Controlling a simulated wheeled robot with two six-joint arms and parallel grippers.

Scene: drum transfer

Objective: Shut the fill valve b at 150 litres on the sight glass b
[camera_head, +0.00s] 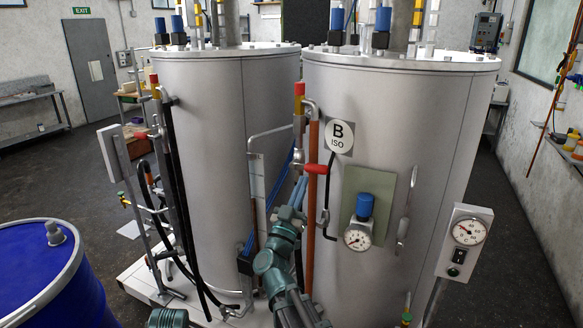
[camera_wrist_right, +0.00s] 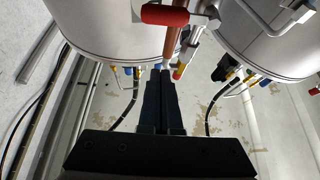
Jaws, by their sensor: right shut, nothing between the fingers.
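Fill valve b shows as a red lever handle (camera_head: 316,169) beside the brown pipe (camera_head: 313,215) on the front of tank B (camera_head: 425,125). The handle (camera_wrist_right: 165,15) also shows in the right wrist view, lying crosswise beyond my fingertips. A pale scale strip between the tanks, apparently sight glass b (camera_head: 257,185), has a brown tube along it; its marks are too small to read. My right gripper (camera_wrist_right: 163,74) is shut and empty, pointing towards the pipe, apart from the handle. In the head view my right wrist mostly hides it. My left gripper is not in view.
A second tank (camera_head: 215,140) stands close on the left. A gauge with a blue cap (camera_head: 359,236) and a gauge box (camera_head: 466,240) are on the right. A blue drum (camera_head: 50,280) stands front left. Hoses and pipes crowd the gap between the tanks.

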